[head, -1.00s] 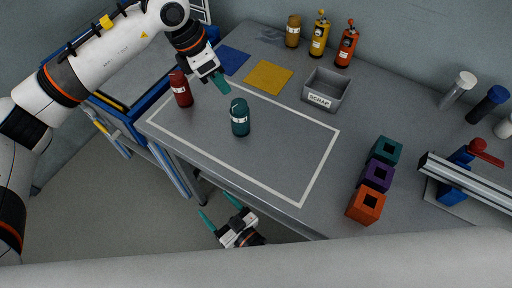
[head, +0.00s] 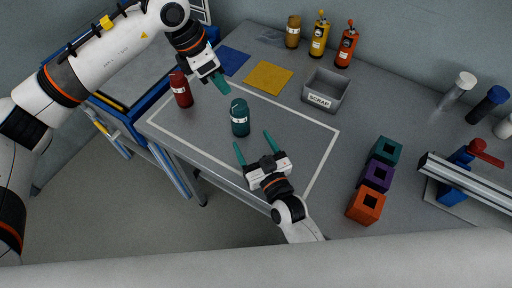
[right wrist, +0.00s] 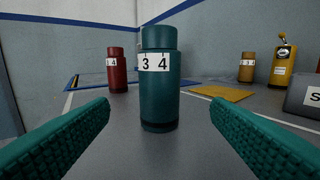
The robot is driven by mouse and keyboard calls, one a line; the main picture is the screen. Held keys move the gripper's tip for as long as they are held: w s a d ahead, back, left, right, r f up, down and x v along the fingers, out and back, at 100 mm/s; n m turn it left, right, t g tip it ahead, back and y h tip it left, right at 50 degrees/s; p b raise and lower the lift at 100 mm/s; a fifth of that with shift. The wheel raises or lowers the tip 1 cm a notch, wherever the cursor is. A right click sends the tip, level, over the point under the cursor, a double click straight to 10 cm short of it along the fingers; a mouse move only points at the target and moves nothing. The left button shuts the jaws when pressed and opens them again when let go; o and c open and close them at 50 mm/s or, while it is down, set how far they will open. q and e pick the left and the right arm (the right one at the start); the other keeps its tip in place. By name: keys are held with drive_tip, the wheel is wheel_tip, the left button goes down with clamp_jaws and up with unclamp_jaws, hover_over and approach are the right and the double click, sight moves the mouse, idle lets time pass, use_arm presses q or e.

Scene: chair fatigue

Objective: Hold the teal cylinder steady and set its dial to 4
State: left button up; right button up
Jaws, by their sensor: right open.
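The teal cylinder (head: 240,123) stands upright on the table inside the white outline. In the right wrist view the teal cylinder (right wrist: 159,100) is centred, with a white band showing 3 on the left and 4 on the right below its upper part. My right gripper (head: 254,145) is open, its teal fingers pointing at the cylinder from the near side. The fingers (right wrist: 160,125) lie to either side of it, short of it and not touching. My left gripper (head: 220,84) is above and left of the cylinder, apart from it; its fingers overlap in view, so its opening is unclear.
A red cylinder (head: 181,92) stands left of the teal one. Blue (head: 232,60) and yellow (head: 268,77) mats, a scrap bin (head: 336,103) and bottles lie behind. Coloured blocks (head: 367,204) and a rail (head: 465,180) are at right. The outlined area's right part is mostly clear.

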sight(238, 116)
drive_tip(key=x, duration=1)
drive_tip(key=shift+w+a, duration=0.15)
drive_tip(key=shift+w, duration=0.2)
